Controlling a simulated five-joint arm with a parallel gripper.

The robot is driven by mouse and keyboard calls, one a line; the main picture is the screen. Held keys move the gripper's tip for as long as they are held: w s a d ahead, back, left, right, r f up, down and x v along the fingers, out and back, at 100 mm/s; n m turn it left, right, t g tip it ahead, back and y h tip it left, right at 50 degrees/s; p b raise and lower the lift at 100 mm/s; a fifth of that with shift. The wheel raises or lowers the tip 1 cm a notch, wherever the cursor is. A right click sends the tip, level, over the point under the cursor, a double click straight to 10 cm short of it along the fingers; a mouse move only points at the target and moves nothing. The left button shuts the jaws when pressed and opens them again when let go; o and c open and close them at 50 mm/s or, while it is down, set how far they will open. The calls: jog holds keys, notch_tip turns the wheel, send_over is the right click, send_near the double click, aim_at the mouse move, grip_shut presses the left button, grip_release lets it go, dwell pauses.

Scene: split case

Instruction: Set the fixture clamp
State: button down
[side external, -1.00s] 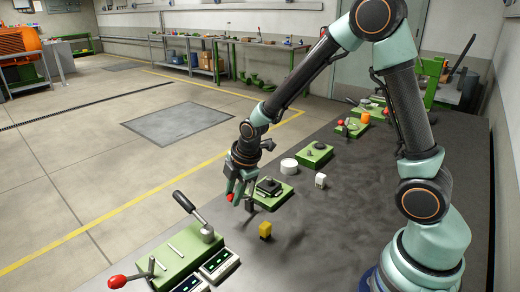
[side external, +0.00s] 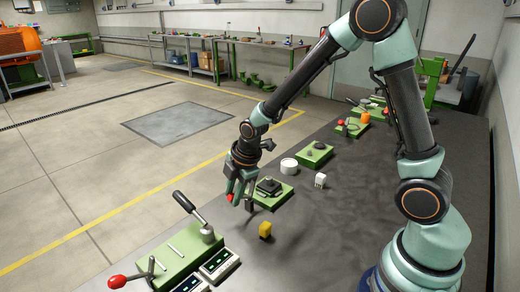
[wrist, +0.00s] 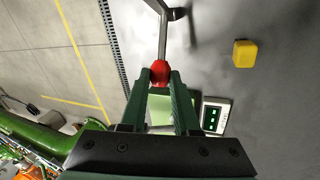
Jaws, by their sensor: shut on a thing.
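The fixture clamp stands on a green base (side external: 275,196) near the middle of the bench's left edge, with a dark part on top. Its lever ends in a red knob (side external: 230,198). My gripper (side external: 232,190) is at the knob, above the bench. In the wrist view the red knob (wrist: 160,72) sits between my two fingertips, which are shut on it. The metal lever (wrist: 162,38) runs from the knob up to the top of that view. My gripper hides part of the clamp in the side view.
A yellow block (side external: 265,229) stands close in front of the clamp. A green fixture (side external: 178,258) with levers and small display boxes (side external: 218,264) is at the near left. A white cylinder (side external: 289,166) and white block (side external: 320,180) stand beyond. The bench's right side is mostly clear.

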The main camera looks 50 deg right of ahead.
jog(key=shift+s, duration=0.1)
jog(key=shift+d+r+m, duration=0.3)
jog(key=shift+d+r, duration=0.1)
jog(key=shift+d, duration=0.05)
jog(key=c, duration=0.6)
grip_release()
jog(key=shift+c, duration=0.2)
jog(key=shift+r, duration=0.15)
jog(key=shift+r, duration=0.25)
jog(key=v, duration=1.1)
jog(key=shift+r, duration=0.15)
jog(key=shift+s, duration=0.1)
